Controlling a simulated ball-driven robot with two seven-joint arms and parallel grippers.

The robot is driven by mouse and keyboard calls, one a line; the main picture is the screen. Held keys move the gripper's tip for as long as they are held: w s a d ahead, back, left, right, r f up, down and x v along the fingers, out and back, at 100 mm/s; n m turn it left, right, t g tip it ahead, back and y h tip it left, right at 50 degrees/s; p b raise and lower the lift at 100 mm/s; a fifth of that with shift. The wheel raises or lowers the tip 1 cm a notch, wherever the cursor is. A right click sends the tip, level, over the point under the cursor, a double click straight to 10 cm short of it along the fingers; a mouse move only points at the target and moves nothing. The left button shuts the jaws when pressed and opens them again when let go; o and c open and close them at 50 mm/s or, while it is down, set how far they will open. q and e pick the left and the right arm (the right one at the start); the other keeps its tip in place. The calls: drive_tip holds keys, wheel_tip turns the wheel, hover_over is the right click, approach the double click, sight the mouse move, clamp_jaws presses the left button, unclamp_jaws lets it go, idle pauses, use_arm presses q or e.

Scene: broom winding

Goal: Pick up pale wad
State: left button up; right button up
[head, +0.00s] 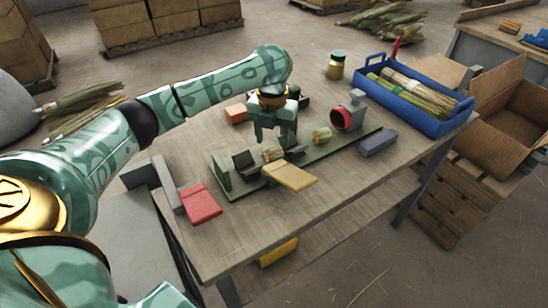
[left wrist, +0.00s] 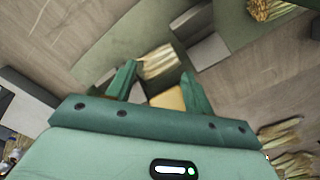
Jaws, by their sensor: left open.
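A pale straw wad (head: 272,154) sits on the green winding jig (head: 232,183), beside a dark block, with a yellow paddle (head: 290,177) in front. It also shows in the left wrist view (left wrist: 157,62), just beyond and between my fingertips. A second pale wad (head: 322,135) stands further right on the jig, near a red ring. My left gripper (head: 273,140) is open and empty, pointing down just above the first wad. In the left wrist view its fingers (left wrist: 158,74) are spread apart. I cannot tell whether they touch the wad. My right gripper is out of view.
A red-rimmed clamp (head: 342,119) stands at the jig's right part. A blue tray (head: 425,115) with straw bundles, a jar (head: 336,66) and a grey-blue block (head: 378,143) are on the table. A red pad (head: 201,205) lies at the front left. The table's front right is clear.

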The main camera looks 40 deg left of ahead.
sight(272, 150)
use_arm(q)
drive_tip(key=f+b, duration=0.1)
drive_tip(key=f, duration=0.1)
drive_tip(key=f+b, duration=0.2)
drive_tip(key=f, duration=0.1)
drive_tip(key=shift+s+d, duration=0.1)
drive_tip(key=shift+s, duration=0.1)
drive_tip(key=shift+w+f, duration=0.1)
drive_tip(key=shift+f, duration=0.1)
drive_tip(key=shift+r, duration=0.25)
drive_tip(key=c, duration=0.7)
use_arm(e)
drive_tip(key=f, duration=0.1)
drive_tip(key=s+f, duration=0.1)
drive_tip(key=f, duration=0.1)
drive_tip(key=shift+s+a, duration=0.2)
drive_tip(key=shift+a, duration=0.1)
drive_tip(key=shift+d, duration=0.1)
